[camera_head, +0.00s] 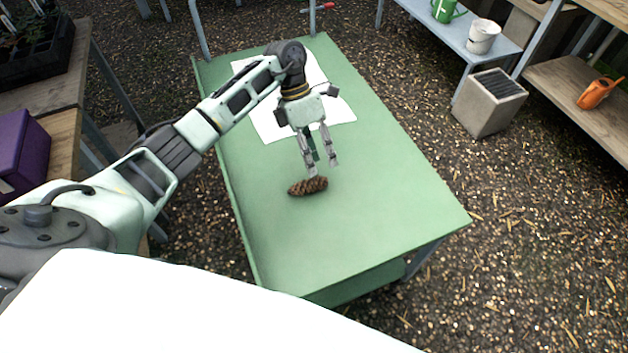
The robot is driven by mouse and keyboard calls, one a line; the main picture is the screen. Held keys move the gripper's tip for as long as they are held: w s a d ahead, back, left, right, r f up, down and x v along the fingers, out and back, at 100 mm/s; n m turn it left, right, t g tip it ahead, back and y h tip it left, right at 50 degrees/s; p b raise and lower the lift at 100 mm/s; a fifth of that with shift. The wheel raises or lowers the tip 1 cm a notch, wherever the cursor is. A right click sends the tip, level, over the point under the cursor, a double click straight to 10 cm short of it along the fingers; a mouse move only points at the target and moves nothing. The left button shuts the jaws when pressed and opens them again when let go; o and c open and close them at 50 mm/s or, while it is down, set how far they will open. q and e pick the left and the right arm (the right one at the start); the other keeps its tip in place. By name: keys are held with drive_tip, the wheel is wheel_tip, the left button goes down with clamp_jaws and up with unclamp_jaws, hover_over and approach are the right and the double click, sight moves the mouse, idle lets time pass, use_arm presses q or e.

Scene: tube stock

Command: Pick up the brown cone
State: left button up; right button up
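The brown cone (308,186) lies on its side on the green table (330,240), near the middle of the top. My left gripper (323,169) is just behind the cone in the picture, pointing down with its fingers apart. Nothing shows between its fingers. One fingertip looks close to the upper edge of the cone; whether they touch I cannot tell. My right gripper does not show.
A white sheet (345,112) lies on the table behind the cone. The front part of the table is clear. A purple box (22,152) is at left.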

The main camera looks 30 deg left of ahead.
sight(307, 180)
use_arm(q)
drive_tip(key=shift+g+y, duration=0.4)
drive_tip(key=shift+y, duration=0.2)
drive_tip(key=s+f, duration=0.1)
drive_tip(key=f, duration=0.1)
drive_tip(key=s+a+f+b, duration=0.1)
drive_tip(key=f, duration=0.1)
drive_tip(key=s+f+b, duration=0.1)
drive_tip(key=f, duration=0.1)
drive_tip(key=shift+a+f, duration=0.25)
drive_tip(key=shift+f, duration=0.1)
drive_tip(key=shift+c, duration=0.4)
drive_tip(key=c, duration=0.7)
drive_tip(key=shift+r, duration=0.1)
